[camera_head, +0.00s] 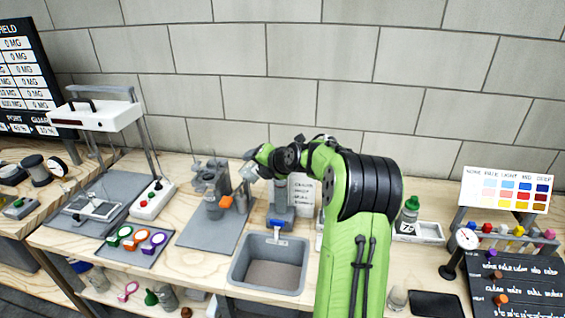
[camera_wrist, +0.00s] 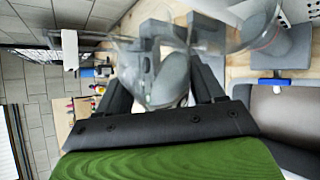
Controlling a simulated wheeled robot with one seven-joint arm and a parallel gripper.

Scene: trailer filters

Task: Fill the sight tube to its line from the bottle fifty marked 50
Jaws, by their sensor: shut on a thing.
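My gripper (camera_head: 254,168) is raised over the back of the bench, left of the grey stand with a blue tap handle (camera_head: 281,203). In the wrist view my gripper (camera_wrist: 163,88) is shut on a clear vessel (camera_wrist: 170,72), tilted in the head view; I cannot read any mark on it. More clear glass (camera_wrist: 235,35) overlaps it in the wrist view. To its left in the head view, a grey apparatus (camera_head: 212,188) with an orange part stands on a grey mat. I cannot make out the sight tube's line or any liquid level.
A grey basin (camera_head: 269,265) is below the tap stand. A green-capped bottle (camera_head: 409,213) stands by a white tray (camera_head: 425,234) to the right, past my arm. A balance-like white frame (camera_head: 98,115) and coloured rings (camera_head: 137,240) are left. A dial gauge (camera_head: 460,248) is at right.

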